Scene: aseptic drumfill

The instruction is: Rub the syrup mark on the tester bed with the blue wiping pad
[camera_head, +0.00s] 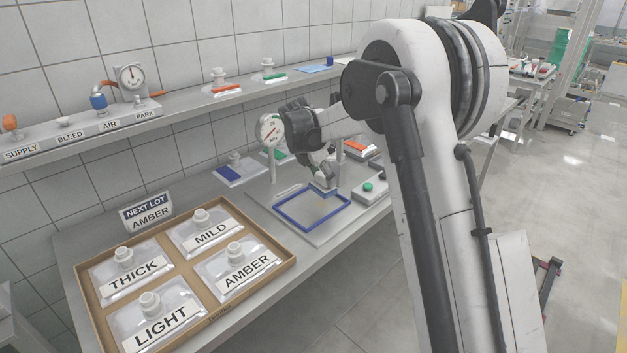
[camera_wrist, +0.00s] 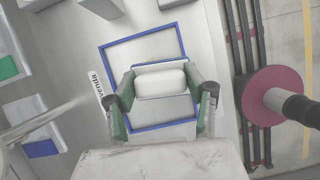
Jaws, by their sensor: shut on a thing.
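The tester bed (camera_head: 296,222) is a pale plate with a blue square outline, on the bench under my gripper. It also shows in the wrist view (camera_wrist: 118,62). My gripper (camera_head: 322,180) is shut on the wiping pad, whose blue edge (camera_head: 325,191) shows at the far right part of the outline. In the wrist view my gripper (camera_wrist: 162,88) has a finger on each side of the pad's white rounded top (camera_wrist: 160,82). The pad is low over the bed; I cannot tell whether it touches. I cannot clearly make out the syrup mark; the pad and fingers hide part of the bed.
A dial gauge (camera_head: 271,129) stands behind the bed, and a unit with a green button (camera_head: 368,187) sits to its right. A brown tray (camera_head: 88,287) with labelled pouches lies to the left. A shelf (camera_head: 190,110) with valves runs along the wall.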

